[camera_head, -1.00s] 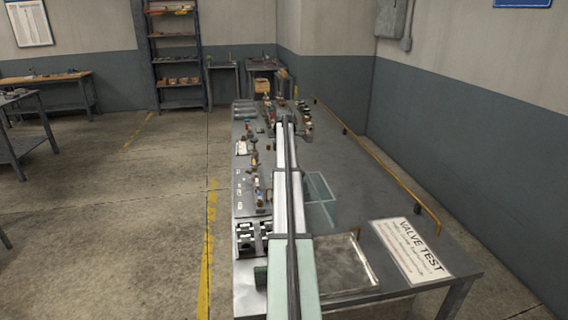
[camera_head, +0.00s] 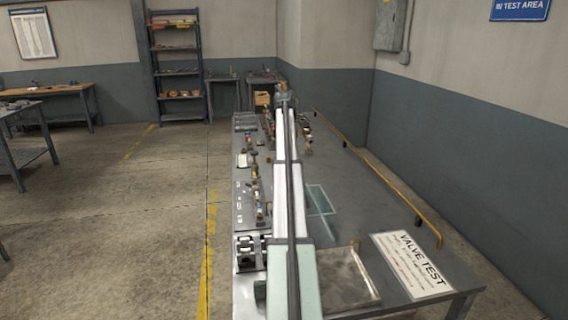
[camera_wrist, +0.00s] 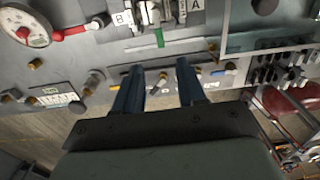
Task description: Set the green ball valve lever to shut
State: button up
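The green lever (camera_wrist: 160,38) is a short narrow green bar in the wrist view. It points down the picture from a metal valve body (camera_wrist: 150,12) between plates marked B (camera_wrist: 123,19) and A (camera_wrist: 194,4). My gripper (camera_wrist: 158,68) is open, with two blue fingers spread apart and nothing between the tips. The fingertips appear just below the lever in the picture; I see no clear contact. In the head view my arm reaches along the bench, and the lever cannot be made out there.
A gauge (camera_wrist: 24,27) with a red lever (camera_wrist: 70,33) beside it is at upper left in the wrist view. Small knobs and fittings line the panel.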

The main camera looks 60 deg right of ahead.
jog(key=shift+r, duration=1.4)
